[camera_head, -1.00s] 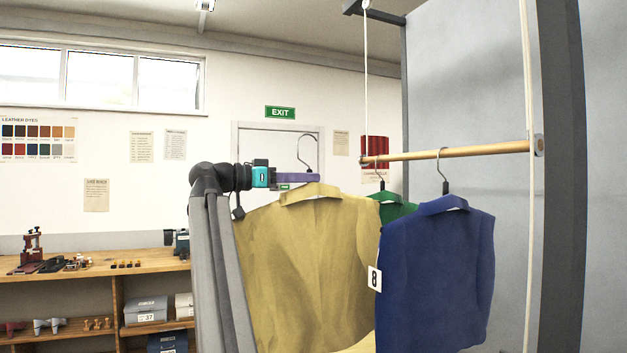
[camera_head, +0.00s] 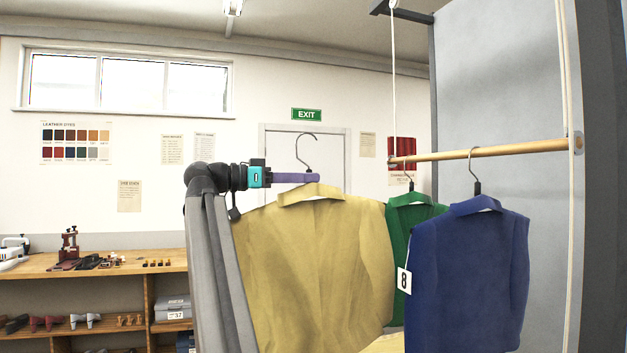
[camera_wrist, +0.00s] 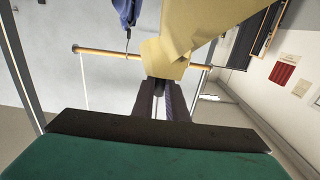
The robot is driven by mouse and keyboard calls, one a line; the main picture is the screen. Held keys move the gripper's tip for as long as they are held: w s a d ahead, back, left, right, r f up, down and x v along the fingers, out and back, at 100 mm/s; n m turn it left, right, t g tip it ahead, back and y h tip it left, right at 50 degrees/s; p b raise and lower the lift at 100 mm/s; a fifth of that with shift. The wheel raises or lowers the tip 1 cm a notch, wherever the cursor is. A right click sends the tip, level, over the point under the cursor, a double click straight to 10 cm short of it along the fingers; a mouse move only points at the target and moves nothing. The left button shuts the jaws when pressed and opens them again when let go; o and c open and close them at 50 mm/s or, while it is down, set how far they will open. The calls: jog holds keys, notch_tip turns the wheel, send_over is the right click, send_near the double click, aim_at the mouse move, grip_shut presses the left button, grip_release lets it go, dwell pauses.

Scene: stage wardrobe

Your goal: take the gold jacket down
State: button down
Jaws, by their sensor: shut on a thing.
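The gold jacket (camera_head: 318,270) hangs on its hanger at the centre of the head view. The hanger's hook (camera_head: 306,150) is free of the wooden rail and stands to the left of the rail's end. My gripper (camera_head: 296,178) is shut on the hanger just below the hook, at the jacket's collar. In the wrist view the gold jacket (camera_wrist: 205,28) extends from the fingertips (camera_wrist: 160,88) towards the top right. The jacket's lower part is cut off by the head view's lower edge.
The wooden rail (camera_head: 500,151) hangs on ropes at the right. A blue jacket (camera_head: 468,275) and a green jacket (camera_head: 400,225) hang from it, close to the gold one. A tag marked 8 (camera_head: 404,281) shows between them. A wooden workbench (camera_head: 110,264) stands at the left.

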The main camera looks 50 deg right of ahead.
jog(key=shift+b+v, duration=0.3)
jog(key=shift+v, duration=6.45)
